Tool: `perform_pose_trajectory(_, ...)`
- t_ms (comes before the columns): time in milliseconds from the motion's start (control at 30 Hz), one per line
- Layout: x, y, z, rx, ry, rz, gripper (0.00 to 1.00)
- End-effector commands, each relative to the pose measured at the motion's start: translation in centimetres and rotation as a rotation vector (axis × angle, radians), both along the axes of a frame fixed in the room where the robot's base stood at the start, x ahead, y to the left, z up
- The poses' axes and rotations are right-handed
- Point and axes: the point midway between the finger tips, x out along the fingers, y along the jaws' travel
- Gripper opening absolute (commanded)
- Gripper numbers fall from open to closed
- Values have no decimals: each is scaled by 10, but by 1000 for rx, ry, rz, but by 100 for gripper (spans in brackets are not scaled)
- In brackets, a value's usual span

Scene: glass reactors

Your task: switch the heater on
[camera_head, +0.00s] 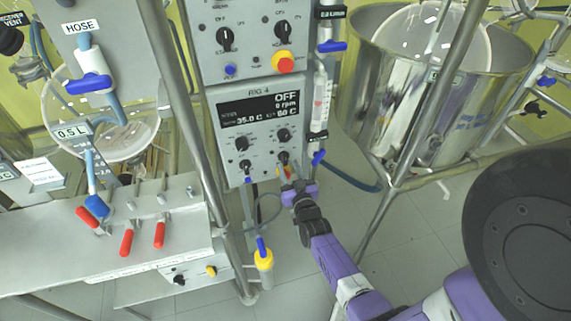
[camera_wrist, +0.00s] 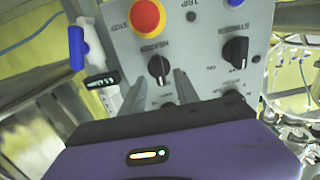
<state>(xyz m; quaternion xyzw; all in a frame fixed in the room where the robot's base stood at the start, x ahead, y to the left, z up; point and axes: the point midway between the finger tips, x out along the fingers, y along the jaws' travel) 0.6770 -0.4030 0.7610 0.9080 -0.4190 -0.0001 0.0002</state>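The heater knob (camera_wrist: 158,68) is black and sits on the grey control panel between the red stop button and my fingers; its printed label is upside down in the wrist view. It also shows as the lower right knob (camera_head: 283,158) of the RIG 4 panel in the head view. The panel's display (camera_head: 259,110) reads OFF, 0 rpm, 35.0 C and 60 C. My gripper (camera_wrist: 160,84) is open and empty, its two grey fingers apart and pointing at the heater knob. I cannot tell whether they touch it. In the head view my gripper (camera_head: 287,179) is at the panel's lower edge.
The red stop button (camera_wrist: 147,17) is close to the heater knob. The stirrer knob (camera_wrist: 235,50) is to its right in the wrist view. A blue valve handle (camera_wrist: 77,47) is beside the panel. A bench with red-handled valves (camera_head: 126,242) is at left; a steel vessel (camera_head: 395,95) stands at right.

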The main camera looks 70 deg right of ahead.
Motion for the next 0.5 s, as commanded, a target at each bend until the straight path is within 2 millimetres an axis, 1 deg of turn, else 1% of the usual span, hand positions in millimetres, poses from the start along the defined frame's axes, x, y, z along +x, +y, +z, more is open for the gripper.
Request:
perform_pose_trajectory(33, 5, -6, 1, -1, -1, -1, 37)
perform_pose_trajectory(200, 14, -16, 0, 0, 0, 1, 37)
perform_pose_trajectory(500, 17, -19, 0, 1, -1, 1, 37)
